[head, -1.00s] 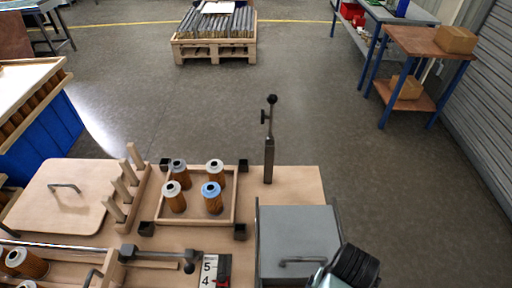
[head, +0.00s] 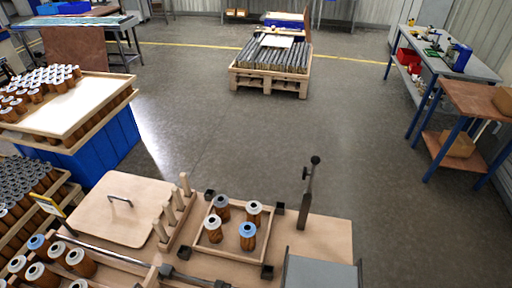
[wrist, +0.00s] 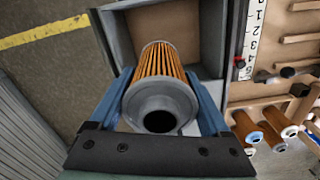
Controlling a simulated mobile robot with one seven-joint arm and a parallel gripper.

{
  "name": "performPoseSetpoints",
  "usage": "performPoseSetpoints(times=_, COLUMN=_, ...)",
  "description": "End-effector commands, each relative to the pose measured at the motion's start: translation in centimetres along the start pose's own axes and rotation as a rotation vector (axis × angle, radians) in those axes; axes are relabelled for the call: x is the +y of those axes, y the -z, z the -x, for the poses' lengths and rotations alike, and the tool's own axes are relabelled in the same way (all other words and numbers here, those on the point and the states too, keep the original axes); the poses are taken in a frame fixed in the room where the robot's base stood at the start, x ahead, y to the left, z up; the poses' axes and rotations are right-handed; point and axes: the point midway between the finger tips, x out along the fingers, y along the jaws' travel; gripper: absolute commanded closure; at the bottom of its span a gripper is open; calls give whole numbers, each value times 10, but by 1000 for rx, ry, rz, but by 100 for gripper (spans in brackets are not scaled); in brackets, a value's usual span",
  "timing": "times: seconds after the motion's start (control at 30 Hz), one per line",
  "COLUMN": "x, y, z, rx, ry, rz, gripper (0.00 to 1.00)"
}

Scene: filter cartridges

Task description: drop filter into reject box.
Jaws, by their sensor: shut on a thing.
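In the wrist view my gripper (wrist: 160,82) is shut on a filter (wrist: 160,98), with one blue finger on each side of it. The filter has orange pleats and a grey end cap with a dark round hole facing the camera. Behind it is a grey-walled box (wrist: 211,40), open towards the camera, with a brown inner face. I cannot tell whether the filter's far end is inside the box. In the head view a grey box top (head: 322,274) shows at the bottom edge; my gripper and the held filter are out of that view.
A wooden tray (head: 232,261) holds several filters on the bench. An upright lever (head: 306,196) stands beside the grey box. A lid board (head: 115,208), wooden pegs (head: 173,214) and more filters are at left. A pallet (head: 268,83) stands on the open floor beyond.

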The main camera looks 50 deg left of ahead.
Motion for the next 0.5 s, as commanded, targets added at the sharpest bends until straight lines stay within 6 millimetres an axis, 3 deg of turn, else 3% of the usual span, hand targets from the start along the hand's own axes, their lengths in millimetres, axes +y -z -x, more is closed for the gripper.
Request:
performPoseSetpoints(times=0.03, x=0, y=0, z=-12, rx=0, ry=0, rz=0, gripper=80)
performPoseSetpoints(times=0.23, x=0, y=0, z=-36, rx=0, ry=0, rz=-1, gripper=80)
performPoseSetpoints(times=0.5, x=0, y=0, z=-45, rx=1, ry=0, rz=-1, gripper=80)
